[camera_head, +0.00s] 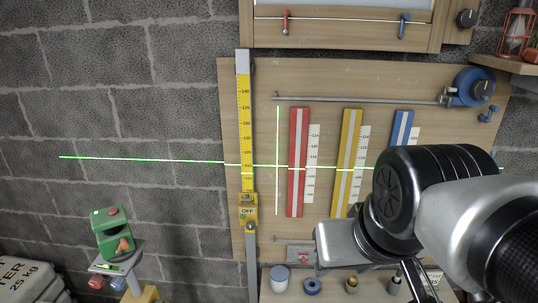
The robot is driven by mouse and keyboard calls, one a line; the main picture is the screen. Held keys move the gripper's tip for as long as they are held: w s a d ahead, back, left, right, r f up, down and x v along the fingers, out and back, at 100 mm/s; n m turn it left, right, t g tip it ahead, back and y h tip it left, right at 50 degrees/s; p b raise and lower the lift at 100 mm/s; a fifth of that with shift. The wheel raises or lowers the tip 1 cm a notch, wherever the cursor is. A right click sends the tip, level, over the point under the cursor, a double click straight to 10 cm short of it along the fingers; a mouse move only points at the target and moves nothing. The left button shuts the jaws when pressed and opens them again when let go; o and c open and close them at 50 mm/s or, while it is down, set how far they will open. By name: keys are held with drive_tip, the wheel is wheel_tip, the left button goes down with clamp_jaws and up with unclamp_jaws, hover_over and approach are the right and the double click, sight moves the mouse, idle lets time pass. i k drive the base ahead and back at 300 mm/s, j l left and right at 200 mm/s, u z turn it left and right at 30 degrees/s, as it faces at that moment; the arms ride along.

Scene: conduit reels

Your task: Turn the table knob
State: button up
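A green levelling device (112,235) with red knobs sits on a small grey stand table (116,262) at the lower left. A red knob (96,282) shows at the left under that table, and a blue part (119,283) is beside it. The device stands upright or nearly so. My arm fills the lower right, far from the stand. I cannot make out my gripper's fingers; nothing shows them near the table or its knobs.
A green light cross lies over the wall and board (230,120). A yellow scale (246,130) with an OFF box (249,210) stands at the board's left. Red (298,165) and yellow (347,160) strips hang there. Bags (25,280) lie lower left.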

sight(119, 282)
drive_tip(key=z, duration=0.25)
drive_tip(key=u, duration=1.75)
drive_tip(key=z, duration=1.95)
drive_tip(key=u, duration=2.1)
